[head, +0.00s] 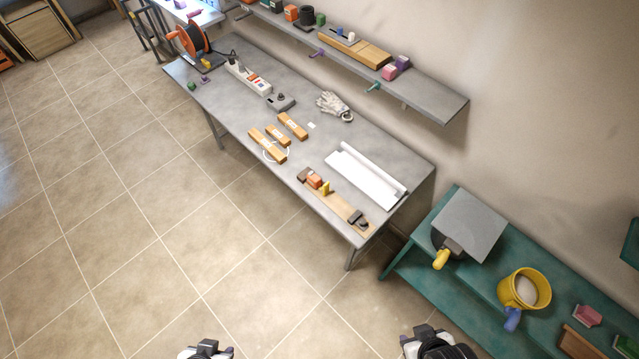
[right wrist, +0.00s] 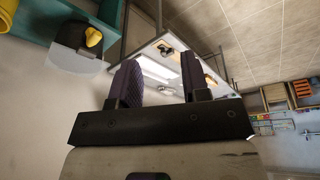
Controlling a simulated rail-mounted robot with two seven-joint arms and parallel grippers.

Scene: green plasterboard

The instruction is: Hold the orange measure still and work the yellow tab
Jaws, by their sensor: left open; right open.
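The small orange measure (head: 314,181) sits near the front edge of the grey workbench (head: 235,125), at the left end of a wooden board. The yellow tab (head: 325,188) stands up just to its right. Whether the two touch is too small to tell. My left gripper (head: 207,351) is at the bottom of the head view, open and well away from the bench. My right gripper (head: 428,336) is at the bottom right, also away from the bench. In the right wrist view its two dark fingers (right wrist: 160,82) are apart with nothing between them.
The wooden board (head: 338,205) has a dark block (head: 357,217) at its right end. A white paper roll (head: 366,178) lies behind it. Wooden bars (head: 278,135), a glove (head: 334,105) and a power strip (head: 247,78) lie further left. A teal bench (head: 430,280) stands at right. The floor in front is clear.

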